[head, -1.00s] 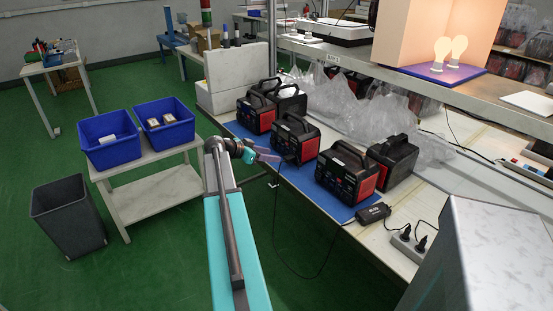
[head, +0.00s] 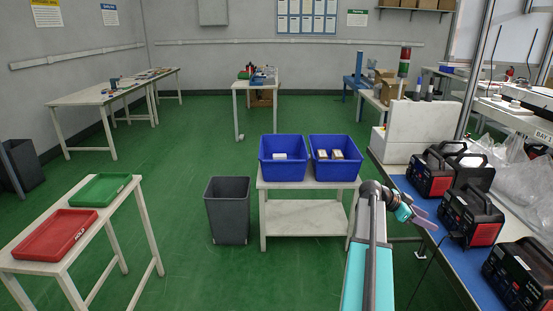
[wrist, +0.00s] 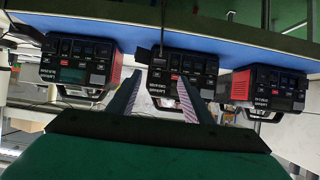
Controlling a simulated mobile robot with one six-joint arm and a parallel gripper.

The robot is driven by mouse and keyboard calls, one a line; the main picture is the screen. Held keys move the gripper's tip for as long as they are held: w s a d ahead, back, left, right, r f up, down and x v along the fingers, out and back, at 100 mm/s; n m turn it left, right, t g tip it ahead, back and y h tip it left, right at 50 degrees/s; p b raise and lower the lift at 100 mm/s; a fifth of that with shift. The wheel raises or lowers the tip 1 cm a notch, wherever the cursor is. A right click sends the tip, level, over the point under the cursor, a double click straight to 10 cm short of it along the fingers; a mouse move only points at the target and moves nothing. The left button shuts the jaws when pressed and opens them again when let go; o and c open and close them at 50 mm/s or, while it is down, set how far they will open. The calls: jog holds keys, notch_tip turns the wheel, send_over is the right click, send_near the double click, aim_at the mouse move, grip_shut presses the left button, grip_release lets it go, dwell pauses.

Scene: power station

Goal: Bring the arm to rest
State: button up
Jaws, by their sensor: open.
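My arm reaches forward in the head view, and my gripper (head: 420,215) is at its end, beside the left edge of the bench with the blue mat (head: 409,187). In the wrist view my gripper (wrist: 158,98) shows two fingers spread apart with nothing held between them. Several black and red power stations stand on the blue mat; the middle one (wrist: 183,68) is seen beyond the fingertips, upside down in the wrist view. The same kind of power station (head: 470,216) stands right of my gripper in the head view. I cannot tell the exact gap to it.
A small white table holds two blue bins, left (head: 283,173) and right (head: 333,172), just left of my arm. A grey waste bin (head: 228,222) stands beside it. Another table at left holds a red tray (head: 57,235) and a green tray (head: 99,190). Green floor between is clear.

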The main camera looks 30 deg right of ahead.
jog(key=w+a+f+n+t, duration=0.2)
jog(key=w+a+f+n, duration=0.2)
jog(key=w+a+f, duration=0.9)
jog(key=w+a+f+n+t+y, duration=0.1)
jog(key=w+a+f+n, duration=0.1)
jog(key=a+f, duration=0.65)
jog(key=w+a+f+n, duration=0.2)
jog(key=a+f, duration=0.5)
jog(key=a, duration=0.2)
jog(key=s+a+f+n+y, duration=0.2)
jog(key=s+a+f+n, duration=0.15)
jog(key=a+f, duration=0.55)
jog(key=s+a+f+n+y, duration=0.1)
jog(key=s+a+f+n, duration=0.35)
jog(key=a, duration=0.85)
jog(key=s+a+f+n+g+y, duration=0.1)
jog(key=s+a+f+n+y, duration=0.2)
jog(key=s+a, duration=0.4)
jog(key=s+a+f+n+y, duration=0.3)
jog(key=s+a+n, duration=0.2)
jog(key=s+a, duration=0.3)
jog(key=shift+a+f+n+g, duration=0.3)
jog(key=shift+a+f+g, duration=0.1)
jog(key=shift+a, duration=1)
jog(key=shift+s, duration=0.1)
